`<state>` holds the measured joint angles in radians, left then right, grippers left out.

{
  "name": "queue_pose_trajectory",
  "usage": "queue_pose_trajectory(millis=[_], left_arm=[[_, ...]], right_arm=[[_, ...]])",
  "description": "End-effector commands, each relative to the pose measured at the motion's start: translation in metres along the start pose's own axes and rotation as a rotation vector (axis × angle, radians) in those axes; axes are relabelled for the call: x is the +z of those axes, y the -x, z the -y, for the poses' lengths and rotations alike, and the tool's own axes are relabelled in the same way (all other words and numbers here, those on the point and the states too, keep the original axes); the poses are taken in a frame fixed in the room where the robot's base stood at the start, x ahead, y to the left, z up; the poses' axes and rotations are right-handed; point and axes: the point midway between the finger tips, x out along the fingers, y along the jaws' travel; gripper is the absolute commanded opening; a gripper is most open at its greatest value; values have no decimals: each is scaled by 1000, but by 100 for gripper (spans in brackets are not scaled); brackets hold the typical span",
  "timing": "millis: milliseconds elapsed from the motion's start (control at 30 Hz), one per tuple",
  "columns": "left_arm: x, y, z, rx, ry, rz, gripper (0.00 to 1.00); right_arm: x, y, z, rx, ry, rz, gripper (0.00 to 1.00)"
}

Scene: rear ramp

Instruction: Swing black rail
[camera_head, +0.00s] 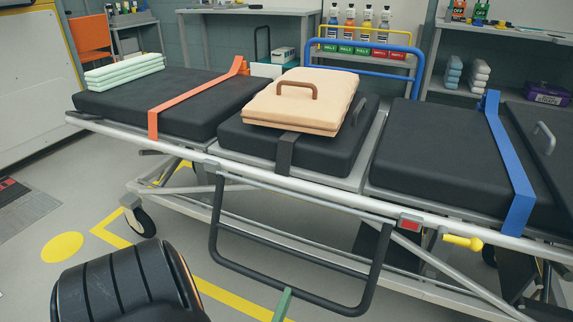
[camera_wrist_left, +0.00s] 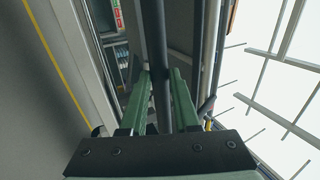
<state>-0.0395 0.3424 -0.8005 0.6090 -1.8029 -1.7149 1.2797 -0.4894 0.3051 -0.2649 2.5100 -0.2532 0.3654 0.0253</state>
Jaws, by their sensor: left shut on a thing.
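The black rail (camera_head: 240,267) is a dark tubular loop on the near side of the stretcher. It hangs down below the silver side bar (camera_head: 330,199). My left gripper (camera_head: 284,293) shows as a green finger at the rail's lower bar; most of it is cut off by the bottom edge. In the left wrist view my left gripper (camera_wrist_left: 160,74) has its green fingers on both sides of a dark bar of the rail (camera_wrist_left: 157,35), shut on it. My right gripper is in neither view.
The stretcher has black pads (camera_head: 435,150), an orange strap (camera_head: 185,98), a blue strap (camera_head: 511,170) and a beige cushion (camera_head: 300,101) on top. A yellow knob (camera_head: 463,242) sticks out right of the rail. Free floor with yellow marks (camera_head: 62,247) lies at the left.

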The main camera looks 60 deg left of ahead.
Motion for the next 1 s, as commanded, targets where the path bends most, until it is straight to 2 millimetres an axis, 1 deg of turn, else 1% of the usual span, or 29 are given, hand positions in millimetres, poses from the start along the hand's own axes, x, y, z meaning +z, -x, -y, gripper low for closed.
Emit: queue_pose_trajectory(millis=[33,467,500,700,767,1000], left_arm=[[0,3,-3,9,-1,0,0],[0,3,-2,6,0,0,0],[0,3,-2,6,0,0,32],[0,2,-2,2,0,0,54],[0,2,-2,1,0,1,59],[0,0,0,-2,0,1,59]], right_arm=[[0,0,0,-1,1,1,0],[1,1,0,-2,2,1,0],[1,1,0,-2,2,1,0],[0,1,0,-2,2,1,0],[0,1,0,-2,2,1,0],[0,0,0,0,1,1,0]])
